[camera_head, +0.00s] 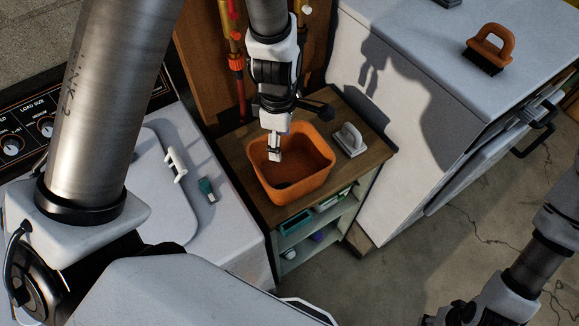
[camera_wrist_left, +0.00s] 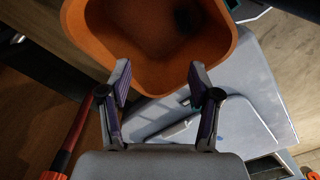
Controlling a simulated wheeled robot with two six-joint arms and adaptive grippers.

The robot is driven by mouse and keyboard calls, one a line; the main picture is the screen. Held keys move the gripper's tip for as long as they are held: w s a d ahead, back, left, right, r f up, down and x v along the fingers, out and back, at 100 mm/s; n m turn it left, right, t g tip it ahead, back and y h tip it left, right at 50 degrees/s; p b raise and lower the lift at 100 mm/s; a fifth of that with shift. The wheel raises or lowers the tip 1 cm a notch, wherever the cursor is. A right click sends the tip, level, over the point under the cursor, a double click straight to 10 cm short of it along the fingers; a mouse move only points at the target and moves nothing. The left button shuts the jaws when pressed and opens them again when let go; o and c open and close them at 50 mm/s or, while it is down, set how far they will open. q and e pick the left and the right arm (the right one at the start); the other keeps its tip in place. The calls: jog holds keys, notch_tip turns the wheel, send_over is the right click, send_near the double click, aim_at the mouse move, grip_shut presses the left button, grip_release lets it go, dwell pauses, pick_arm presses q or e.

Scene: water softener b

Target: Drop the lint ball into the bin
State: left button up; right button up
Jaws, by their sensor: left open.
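The orange bin (camera_head: 292,160) stands on a wooden-topped shelf unit, and its open mouth faces up. My left gripper (camera_head: 275,156) points down at the bin's opening from the back. In the left wrist view the gripper's two fingers (camera_wrist_left: 159,80) are spread apart with nothing between them, near the rim of the bin (camera_wrist_left: 83,48). A dark, roundish patch (camera_wrist_left: 183,20) shows inside the bin; I cannot tell whether it is the lint ball or shadow. No lint ball shows clearly elsewhere. My right arm is at the lower right, its gripper largely cut off.
A grey-handled scraper or brush (camera_head: 350,140) lies right of the bin on the wooden top (camera_head: 378,150). A white machine (camera_head: 385,90) with an orange-handled brush (camera_head: 490,48) stands at right. A washer lid (camera_head: 150,190) is at left. Red-fitted pipes (camera_head: 236,65) rise behind the bin.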

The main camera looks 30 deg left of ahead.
pick_arm(q)
notch_tip(320, 180, up, 9)
jog(key=shift+f, duration=0.15)
jog(key=shift+w, duration=0.1)
dwell(0.3)
